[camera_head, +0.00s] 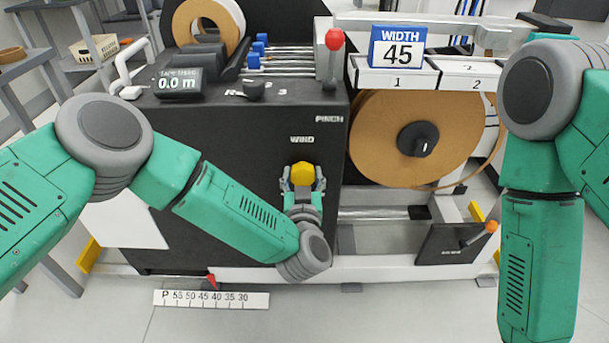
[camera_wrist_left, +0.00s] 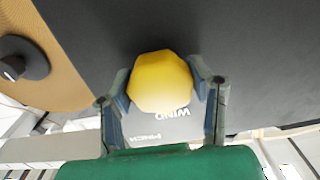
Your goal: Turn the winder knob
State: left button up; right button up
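The winder knob (camera_head: 302,173) is a yellow, many-sided knob on the black front panel of the machine, under the label "WIND". My left gripper (camera_head: 303,184) reaches it from below, with one finger on each side. In the left wrist view the yellow knob (camera_wrist_left: 160,82) sits between the two fingertips of my left gripper (camera_wrist_left: 161,84). The fingers look closed against its sides, with little or no gap. The knob's base is hidden. My right arm comes down at the right of the head view, and its gripper is out of the picture.
A red-topped lever (camera_head: 334,40) stands above the panel. A brown banding roll (camera_head: 375,135) hangs right of the knob. The "WIDTH 45" sign (camera_head: 398,47) and a counter reading "0.0 m" (camera_head: 178,83) are on top. An orange-tipped handle (camera_head: 490,228) is at lower right.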

pick_arm(q)
jog(key=shift+n, duration=0.4)
jog(key=shift+d+r+n+p, duration=0.1)
jog(key=shift+n+p, duration=0.65)
jog(key=shift+n, duration=0.15)
jog(key=shift+n+p, duration=0.6)
jog(key=shift+n, duration=1.6)
jog(key=o, duration=1.2)
jog(key=shift+c, duration=0.2)
jog(key=shift+s, duration=0.15)
